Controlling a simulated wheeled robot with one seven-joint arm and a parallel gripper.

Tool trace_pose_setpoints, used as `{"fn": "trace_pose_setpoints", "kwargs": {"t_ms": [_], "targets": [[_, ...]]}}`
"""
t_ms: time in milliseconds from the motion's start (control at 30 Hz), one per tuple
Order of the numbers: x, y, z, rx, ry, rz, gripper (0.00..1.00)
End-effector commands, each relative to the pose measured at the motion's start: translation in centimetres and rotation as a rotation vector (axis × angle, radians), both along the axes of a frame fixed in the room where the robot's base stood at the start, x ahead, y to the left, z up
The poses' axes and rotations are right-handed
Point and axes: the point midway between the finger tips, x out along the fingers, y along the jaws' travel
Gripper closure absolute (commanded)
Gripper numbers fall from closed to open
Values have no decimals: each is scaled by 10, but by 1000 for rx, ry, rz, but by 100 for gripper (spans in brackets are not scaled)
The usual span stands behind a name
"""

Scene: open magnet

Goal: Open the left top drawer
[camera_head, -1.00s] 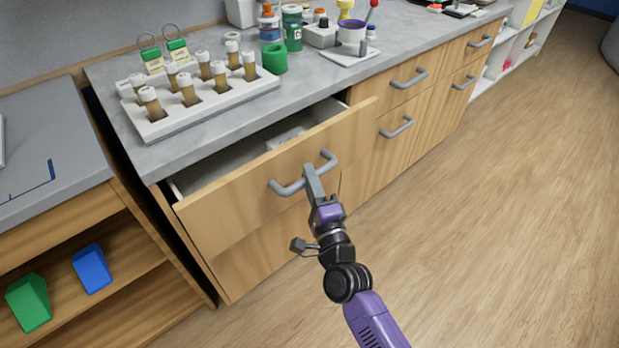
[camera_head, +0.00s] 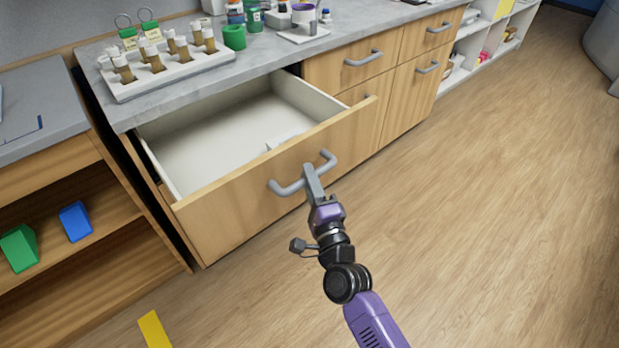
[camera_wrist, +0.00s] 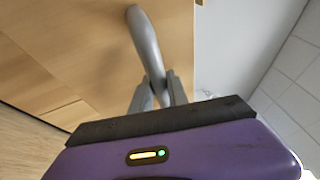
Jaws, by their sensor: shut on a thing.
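The left top drawer (camera_head: 250,205) is pulled well out of the cabinet in the head view. Its white interior shows, with a small pale object (camera_head: 284,139) lying inside near the front panel. My gripper (camera_head: 311,179) is shut on the drawer's grey bar handle (camera_head: 288,187), near the middle of the bar. In the wrist view my gripper's fingers (camera_wrist: 158,90) close around the handle (camera_wrist: 145,42), in front of the wooden drawer front (camera_wrist: 90,45).
A grey countertop (camera_head: 140,108) above holds a white rack (camera_head: 180,72) of vials and a green cup (camera_head: 234,37). Other closed drawers (camera_head: 355,65) are to the right. An open shelf (camera_head: 95,240) stands left. The floor (camera_head: 480,220) at right is clear.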

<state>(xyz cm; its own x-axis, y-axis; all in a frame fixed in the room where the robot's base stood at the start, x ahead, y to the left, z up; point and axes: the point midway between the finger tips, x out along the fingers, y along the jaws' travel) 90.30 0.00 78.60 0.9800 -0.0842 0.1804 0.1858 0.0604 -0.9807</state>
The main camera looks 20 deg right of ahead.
Motion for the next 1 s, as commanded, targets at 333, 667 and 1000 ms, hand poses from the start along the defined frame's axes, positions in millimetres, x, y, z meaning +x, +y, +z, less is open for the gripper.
{"fn": "trace_pose_setpoints", "kwargs": {"t_ms": [333,667,1000], "targets": [[0,0,-1,0,2,1,76],[0,0,0,0,1,1,59],[-30,3,-7,1,3,1,59]]}}
